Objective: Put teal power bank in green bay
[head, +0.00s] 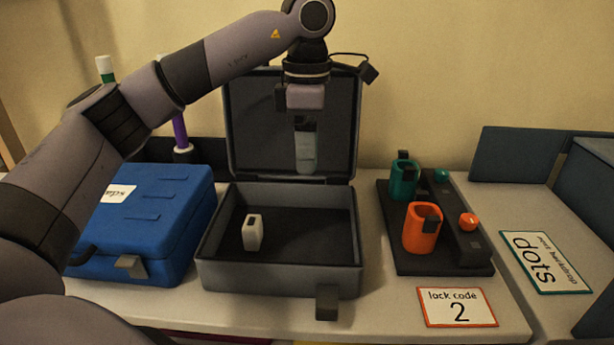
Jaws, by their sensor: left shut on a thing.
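My left gripper (305,123) comes down in front of the open lid of the grey case. The green bay (403,182) is an upright teal-green cup at the back of a dark stand (402,262), to the right of the case. The held power bank is to the left of that bay and apart from it. My right gripper is not in view.
The grey case (280,280) holds a small white block (252,234). An orange bay (421,230) stands in front of the green one. A blue case (150,235) is at left.

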